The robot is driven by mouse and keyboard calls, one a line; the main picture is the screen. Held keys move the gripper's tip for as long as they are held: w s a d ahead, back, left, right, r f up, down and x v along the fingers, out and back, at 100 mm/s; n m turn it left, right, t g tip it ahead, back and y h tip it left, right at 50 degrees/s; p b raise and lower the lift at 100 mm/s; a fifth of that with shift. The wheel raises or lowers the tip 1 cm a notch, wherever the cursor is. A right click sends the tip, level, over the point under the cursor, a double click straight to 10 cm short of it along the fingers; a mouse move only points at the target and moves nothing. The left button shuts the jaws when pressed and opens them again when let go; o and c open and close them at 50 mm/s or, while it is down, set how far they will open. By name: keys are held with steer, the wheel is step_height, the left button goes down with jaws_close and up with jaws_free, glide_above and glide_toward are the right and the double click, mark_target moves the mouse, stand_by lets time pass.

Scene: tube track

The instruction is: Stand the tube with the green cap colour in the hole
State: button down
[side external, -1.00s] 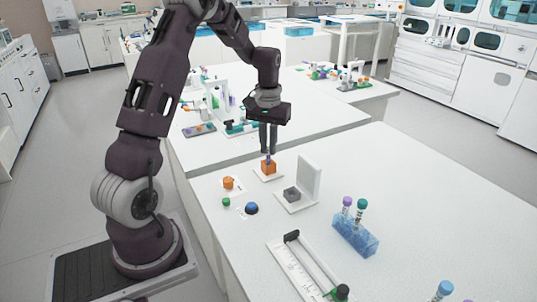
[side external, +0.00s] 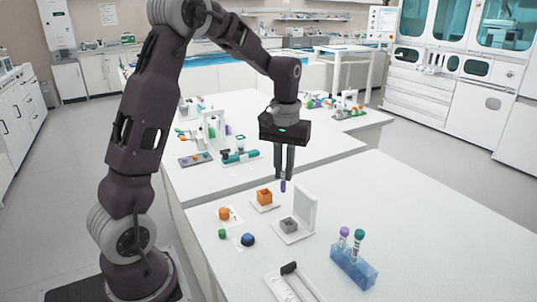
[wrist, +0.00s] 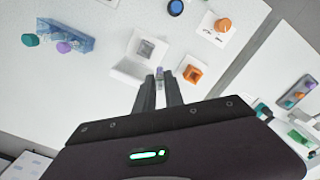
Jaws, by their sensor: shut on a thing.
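A tube with a green-teal cap (side external: 359,235) stands in the blue rack (side external: 352,270), beside a tube with a purple cap (side external: 344,232). In the wrist view the green-teal cap (wrist: 30,40) and purple cap (wrist: 63,47) show at the rack's left end and front. My gripper (side external: 284,177) is shut on a small purple piece (side external: 283,187), held upright above the table. The piece also shows between the fingertips in the wrist view (wrist: 159,72). The grey block (side external: 289,226) has a square opening; which hole the task means is unclear.
A white upright plate (side external: 304,205) stands behind the grey block. An orange knob (side external: 224,213), green button (side external: 222,234) and blue button (side external: 248,240) lie farther left.

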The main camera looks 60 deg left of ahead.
steer(key=d+f, duration=0.4)
steer(key=f, duration=0.1)
steer(key=shift+s+f, duration=0.15)
steer(key=shift+s, duration=0.15)
steer(key=shift+f, duration=0.8)
stand_by(0.8)
steer(key=shift+f, duration=0.2)
steer(key=shift+f, duration=0.3)
stand_by(0.4)
steer(key=c, duration=1.3)
jaws_free()
steer(key=shift+c, duration=0.2)
